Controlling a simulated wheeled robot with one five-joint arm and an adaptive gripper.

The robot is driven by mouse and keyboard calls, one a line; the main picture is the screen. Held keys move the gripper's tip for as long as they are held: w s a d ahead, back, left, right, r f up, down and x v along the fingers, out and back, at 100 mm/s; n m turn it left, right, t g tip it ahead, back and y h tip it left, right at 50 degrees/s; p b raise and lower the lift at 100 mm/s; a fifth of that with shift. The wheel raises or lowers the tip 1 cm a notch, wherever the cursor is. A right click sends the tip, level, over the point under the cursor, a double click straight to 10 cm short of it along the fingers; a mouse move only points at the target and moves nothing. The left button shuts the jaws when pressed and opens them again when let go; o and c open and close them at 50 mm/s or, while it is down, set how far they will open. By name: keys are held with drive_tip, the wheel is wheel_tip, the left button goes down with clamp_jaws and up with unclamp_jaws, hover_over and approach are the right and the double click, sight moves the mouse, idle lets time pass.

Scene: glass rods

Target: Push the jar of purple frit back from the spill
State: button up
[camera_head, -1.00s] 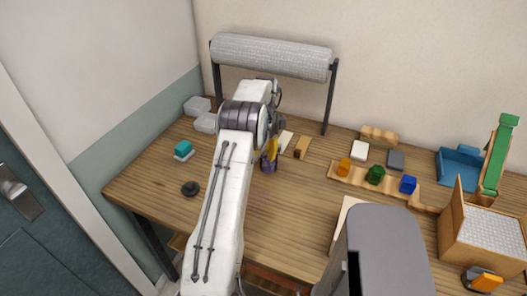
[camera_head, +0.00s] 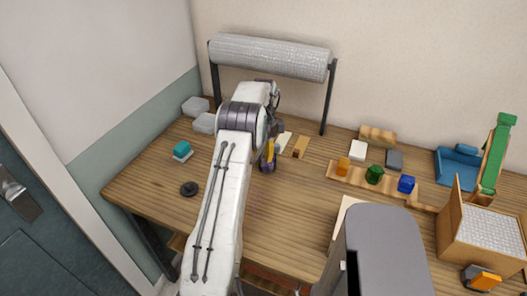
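The jar of purple frit (camera_head: 267,166) is a small dark purple shape on the wooden table (camera_head: 310,205), just right of my white arm. A yellow piece (camera_head: 269,152) shows at its top; I cannot tell whether it belongs to the jar or to my gripper. My gripper (camera_head: 275,130) is at the far end of the arm, above and close to the jar, partly hidden by the arm. Its fingers are too small and covered to read, and contact with the jar is unclear. A faint purplish patch (camera_head: 258,203), perhaps the spill, lies nearer than the jar.
A wooden block (camera_head: 301,146) and a pale card (camera_head: 283,140) lie behind and right of the jar. A black knob-like object (camera_head: 189,188) and a teal block (camera_head: 182,149) are left of the arm. A rack with orange, green and blue jars (camera_head: 374,175) stands right.

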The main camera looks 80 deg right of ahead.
sight(264, 172)
drive_tip(key=shift+f+p, duration=0.65)
drive_tip(key=shift+f, duration=2.7)
clamp_jaws()
